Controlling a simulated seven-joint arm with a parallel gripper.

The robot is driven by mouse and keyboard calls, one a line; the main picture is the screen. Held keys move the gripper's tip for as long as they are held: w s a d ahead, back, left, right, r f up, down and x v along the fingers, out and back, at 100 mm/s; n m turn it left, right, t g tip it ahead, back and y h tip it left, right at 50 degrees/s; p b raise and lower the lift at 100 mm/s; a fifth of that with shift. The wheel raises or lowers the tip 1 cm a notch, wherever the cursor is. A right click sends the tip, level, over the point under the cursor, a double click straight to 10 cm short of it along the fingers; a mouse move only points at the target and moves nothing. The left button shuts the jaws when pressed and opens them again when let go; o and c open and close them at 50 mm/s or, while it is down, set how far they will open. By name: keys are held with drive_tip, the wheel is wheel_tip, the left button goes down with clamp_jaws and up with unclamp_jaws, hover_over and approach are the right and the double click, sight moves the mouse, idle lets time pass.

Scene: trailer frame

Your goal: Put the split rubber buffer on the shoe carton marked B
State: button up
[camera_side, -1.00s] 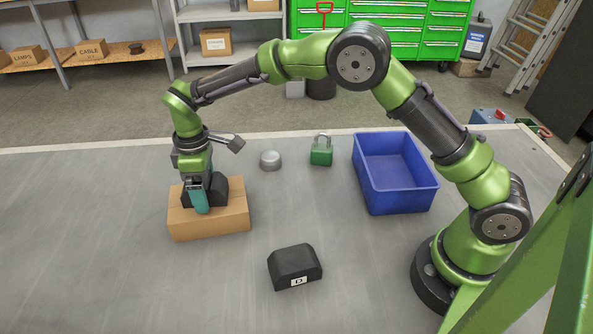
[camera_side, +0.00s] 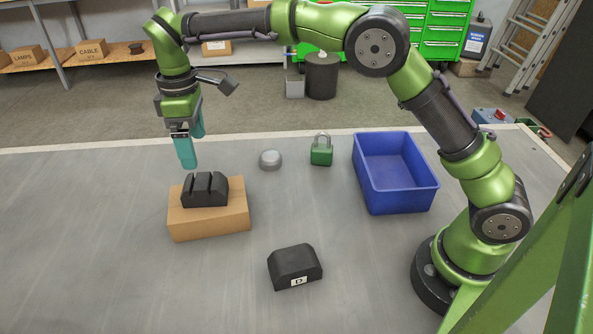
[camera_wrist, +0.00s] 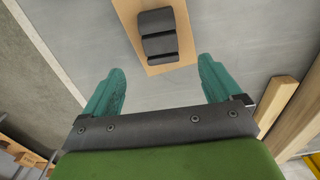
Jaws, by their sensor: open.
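A black rubber buffer with grooves across it, the split one by its look (camera_side: 205,190), rests on top of a brown shoe carton (camera_side: 208,222) at the left of the table. No letter B can be read on the carton from here. The buffer (camera_wrist: 158,36) and carton (camera_wrist: 125,12) also show in the wrist view, ahead of the fingers. My gripper (camera_side: 190,145) is open and empty above the buffer, clear of it. Its teal fingers (camera_wrist: 160,88) stand wide apart in the wrist view.
A second black buffer marked D (camera_side: 295,266) lies at the front middle. A grey round knob (camera_side: 270,160), a green padlock (camera_side: 321,152) and a blue bin (camera_side: 395,175) stand to the right of the carton. The front left of the table is clear.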

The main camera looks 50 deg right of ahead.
drive_tip(key=s+d+r+m+t+y, duration=0.25)
drive_tip(key=s+d+r+m, duration=0.35)
drive_tip(key=s+d+r, duration=0.5)
drive_tip(key=s+d+f+m+t, duration=0.2)
drive_tip(key=s+m, duration=0.1)
drive_tip(key=s, duration=0.4)
drive_tip(key=s+d+f+m+t, duration=0.2)
drive_tip(key=s+d+f+m, duration=0.1)
drive_tip(key=s, duration=0.5)
drive_tip(key=shift+d+f+m+t, duration=0.25)
drive_tip(key=shift+m+t, duration=0.1)
drive_tip(key=shift+m, duration=0.25)
